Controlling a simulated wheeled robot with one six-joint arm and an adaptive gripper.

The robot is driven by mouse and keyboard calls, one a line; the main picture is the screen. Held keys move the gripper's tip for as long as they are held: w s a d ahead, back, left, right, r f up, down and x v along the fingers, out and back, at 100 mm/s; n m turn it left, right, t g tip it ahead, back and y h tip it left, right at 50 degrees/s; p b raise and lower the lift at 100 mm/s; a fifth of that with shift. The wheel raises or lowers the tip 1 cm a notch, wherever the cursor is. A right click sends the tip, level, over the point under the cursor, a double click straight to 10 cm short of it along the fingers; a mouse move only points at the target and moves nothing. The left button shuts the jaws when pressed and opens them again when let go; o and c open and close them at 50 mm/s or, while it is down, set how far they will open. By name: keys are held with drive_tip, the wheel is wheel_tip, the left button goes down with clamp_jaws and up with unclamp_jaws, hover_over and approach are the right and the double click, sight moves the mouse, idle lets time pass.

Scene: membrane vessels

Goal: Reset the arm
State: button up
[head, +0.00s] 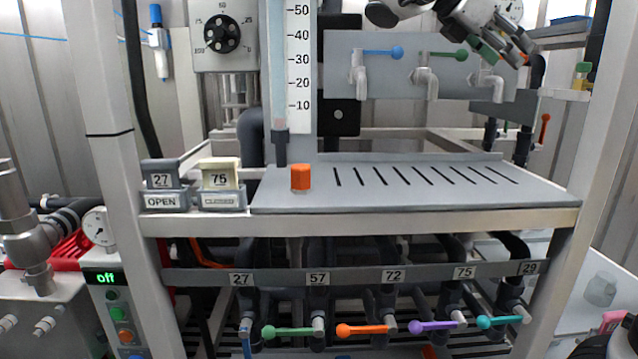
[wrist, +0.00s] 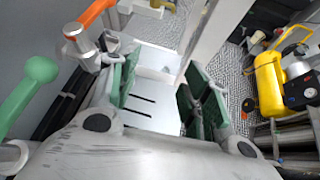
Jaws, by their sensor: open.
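My gripper (head: 502,52) is at the upper right of the head view, in front of the right end of the grey tap panel (head: 335,85). In the wrist view my gripper (wrist: 162,95) has its two green-padded fingers spread apart, with nothing between them. The grey slotted shelf (wrist: 150,112) shows beyond the gap. A green tap handle (wrist: 38,72) and an orange tap handle (wrist: 92,12) are to the left of the fingers. In the head view the green handle (head: 448,55) is left of my gripper, and the right tap (head: 490,88) is partly hidden by it.
An orange block (head: 301,178) stands on the slotted shelf (head: 540,196), left of the slots. Tags 27 and 76 (head: 220,174) sit in holders at left. Several coloured valve handles (head: 433,327) line the lower rack. A yellow object (wrist: 268,85) stands at right in the wrist view.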

drive_tip(key=s+d+f+m+y, duration=0.35)
drive_tip(key=s+f, duration=0.25)
drive_tip(key=f, duration=0.2)
drive_tip(key=s+d+f+m+y, duration=0.3)
drive_tip(key=s+f+m, duration=0.2)
drive_tip(key=f, duration=0.3)
drive_tip(key=s+a+f+m+t+y, duration=0.1)
drive_tip(key=s+f+m+y, duration=0.1)
drive_tip(key=s+f+m, duration=0.2)
drive_tip(key=s+a+f+m+t+y, duration=0.1)
drive_tip(key=s+a+f+m+y, duration=0.1)
drive_tip(key=s+f+m, duration=0.3)
wheel_tip(320, 180, down, 4)
drive_tip(key=shift+a+r+m+y, duration=0.1)
drive_tip(key=shift+a+m+y, duration=0.2)
drive_tip(key=shift+m+y, duration=0.4)
